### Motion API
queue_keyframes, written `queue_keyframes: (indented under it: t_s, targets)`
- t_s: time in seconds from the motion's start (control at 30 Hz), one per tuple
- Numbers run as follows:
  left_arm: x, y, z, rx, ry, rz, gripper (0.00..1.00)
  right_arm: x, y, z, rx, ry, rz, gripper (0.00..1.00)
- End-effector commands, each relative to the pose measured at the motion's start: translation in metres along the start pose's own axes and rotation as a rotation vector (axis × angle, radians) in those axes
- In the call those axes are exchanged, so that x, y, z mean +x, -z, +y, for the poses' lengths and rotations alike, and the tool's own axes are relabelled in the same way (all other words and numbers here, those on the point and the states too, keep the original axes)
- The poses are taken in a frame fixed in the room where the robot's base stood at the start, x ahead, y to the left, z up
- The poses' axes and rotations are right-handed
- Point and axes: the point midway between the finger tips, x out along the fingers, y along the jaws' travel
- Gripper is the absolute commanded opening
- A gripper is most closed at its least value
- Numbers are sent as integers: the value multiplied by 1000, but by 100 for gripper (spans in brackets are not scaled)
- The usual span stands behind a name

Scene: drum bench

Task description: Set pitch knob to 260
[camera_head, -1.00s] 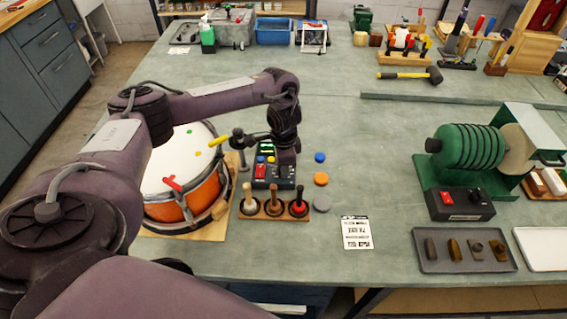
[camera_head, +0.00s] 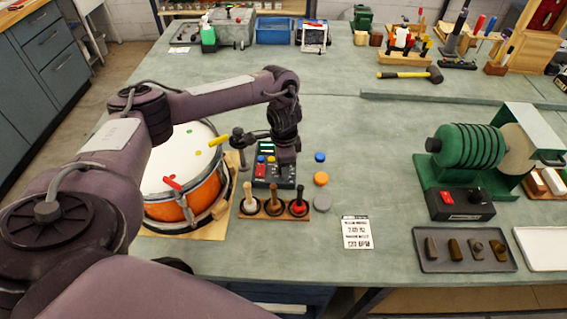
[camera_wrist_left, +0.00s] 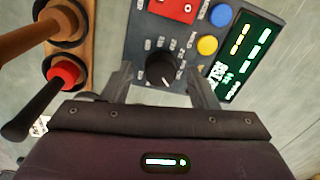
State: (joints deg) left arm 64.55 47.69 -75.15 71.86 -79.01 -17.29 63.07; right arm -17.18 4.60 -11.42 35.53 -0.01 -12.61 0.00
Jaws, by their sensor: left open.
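The control box (camera_head: 261,182) sits on the bench right of the orange drum (camera_head: 180,207). In the head view my left gripper (camera_head: 286,158) hangs over the right part of the box and hides the knob. My right gripper is not in view.
A wooden rack with several mallets (camera_head: 274,209) stands in front of the box. Colored discs (camera_head: 321,178) lie to its right. A printed card (camera_head: 356,232) lies further right, with free bench around it.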

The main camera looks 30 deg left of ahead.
Motion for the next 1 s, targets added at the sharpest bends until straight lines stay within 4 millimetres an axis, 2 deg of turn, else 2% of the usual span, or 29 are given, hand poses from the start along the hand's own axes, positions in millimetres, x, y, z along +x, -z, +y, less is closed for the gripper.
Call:
queue_keyframes:
  t_s: [0.17,0.2,0.43,1.0]
  targets:
    - [-27,0,-2,0,5,4,53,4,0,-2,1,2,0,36]
    - [-40,1,-3,1,7,5,53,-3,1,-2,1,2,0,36]
    - [-71,0,-2,-1,6,3,53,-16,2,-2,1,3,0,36]
    - [-75,0,-1,-1,2,2,53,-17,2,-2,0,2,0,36]
